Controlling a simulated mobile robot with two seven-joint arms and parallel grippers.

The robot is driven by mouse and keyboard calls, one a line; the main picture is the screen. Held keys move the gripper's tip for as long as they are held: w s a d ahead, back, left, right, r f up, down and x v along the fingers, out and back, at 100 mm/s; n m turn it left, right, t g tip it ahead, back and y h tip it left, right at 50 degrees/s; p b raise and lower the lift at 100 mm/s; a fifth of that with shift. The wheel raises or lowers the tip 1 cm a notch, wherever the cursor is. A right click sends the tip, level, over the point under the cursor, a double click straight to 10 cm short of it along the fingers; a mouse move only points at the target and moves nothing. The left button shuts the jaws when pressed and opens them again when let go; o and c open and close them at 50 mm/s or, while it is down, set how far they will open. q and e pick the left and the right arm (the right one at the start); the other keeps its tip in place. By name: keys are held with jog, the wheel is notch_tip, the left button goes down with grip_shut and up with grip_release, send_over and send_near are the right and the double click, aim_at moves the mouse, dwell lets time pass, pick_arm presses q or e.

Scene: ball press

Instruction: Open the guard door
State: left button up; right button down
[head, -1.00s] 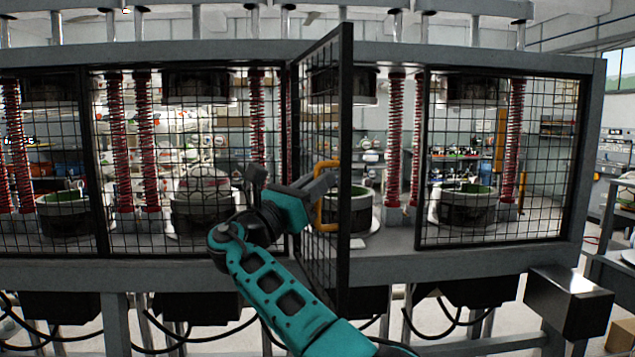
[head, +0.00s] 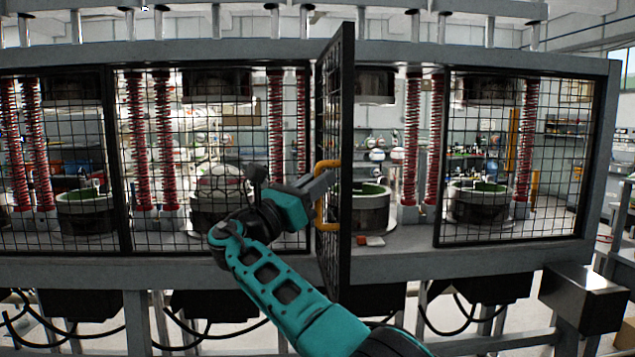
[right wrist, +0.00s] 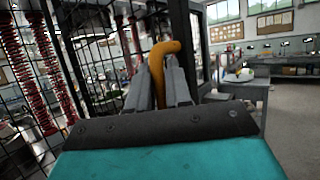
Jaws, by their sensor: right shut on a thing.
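The guard door (head: 346,120) is a black-framed mesh panel. In the head view it stands swung out from the press, seen nearly edge-on, with the bay behind it open on its right. Its orange handle (head: 322,212) is on the door's near side. My right gripper (head: 325,182) is at the handle, shut on it. In the right wrist view the fingers (right wrist: 160,85) close around the orange handle (right wrist: 160,62), whose bent top shows above them. My left gripper is not in view.
Closed mesh panels (head: 520,160) flank the open bay. Inside the bay are a round press die (head: 370,208) and red springs (head: 411,130). A grey box (head: 585,300) juts out at the lower right. In the right wrist view a workbench (right wrist: 245,88) stands beyond.

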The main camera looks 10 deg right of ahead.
jog(key=shift+r, duration=0.1)
jog(key=c, duration=1.4)
grip_release()
jog(key=shift+c, duration=0.2)
jog(key=shift+o, duration=0.2)
jog(key=shift+w, duration=0.1)
jog(key=b+v, duration=0.3)
jog(key=v, duration=1)
jog(key=shift+d, duration=0.1)
